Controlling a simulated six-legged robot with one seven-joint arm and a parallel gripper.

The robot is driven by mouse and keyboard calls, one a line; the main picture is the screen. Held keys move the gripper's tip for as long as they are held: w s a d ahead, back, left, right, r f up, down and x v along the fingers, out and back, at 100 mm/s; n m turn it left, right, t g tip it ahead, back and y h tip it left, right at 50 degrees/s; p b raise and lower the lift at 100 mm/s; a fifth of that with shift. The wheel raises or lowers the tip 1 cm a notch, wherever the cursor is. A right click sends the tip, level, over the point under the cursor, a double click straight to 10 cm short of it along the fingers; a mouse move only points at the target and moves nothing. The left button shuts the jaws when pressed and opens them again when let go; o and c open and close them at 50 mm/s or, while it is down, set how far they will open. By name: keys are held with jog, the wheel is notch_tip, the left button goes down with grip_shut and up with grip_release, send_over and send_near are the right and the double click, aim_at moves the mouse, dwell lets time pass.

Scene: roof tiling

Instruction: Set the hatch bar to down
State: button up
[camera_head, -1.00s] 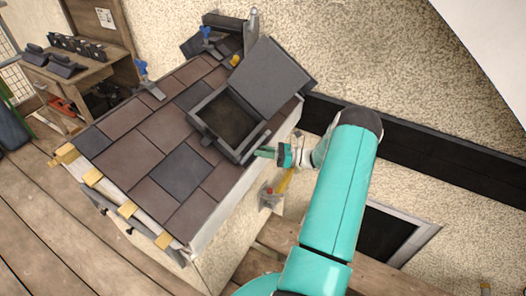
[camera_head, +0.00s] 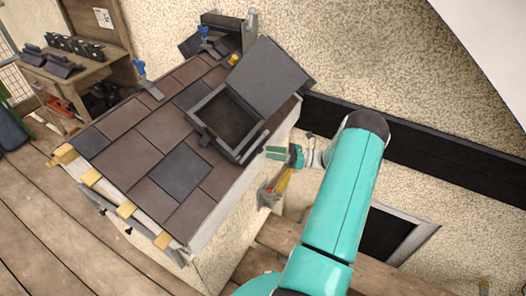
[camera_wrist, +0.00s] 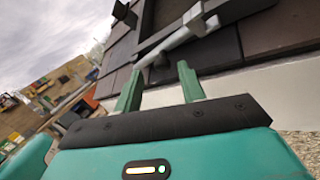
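The roof hatch (camera_head: 196,124) is a dark square frame set in the tiles. Its lid (camera_head: 268,78) stands open, tilted back on the upper right side. The hatch bar (camera_head: 254,146) is a thin grey bar along the frame's lower right side. In the wrist view the bar (camera_wrist: 184,34) is a light grey rod just beyond my fingertips, lying at a slant against the dark frame. My gripper (camera_head: 271,153) is beside the roof's right edge, apart from the bar. In the wrist view my gripper (camera_wrist: 160,80) has its two green fingers spread with nothing between them.
Brown and grey tiles (camera_head: 130,160) cover the sloping roof around the hatch. A wooden bench (camera_head: 75,70) with dark parts is at the back left. A textured wall with a black beam (camera_head: 430,160) is at the right.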

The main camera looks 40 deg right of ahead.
jog(key=v, duration=0.9)
jog(key=shift+a, duration=0.1)
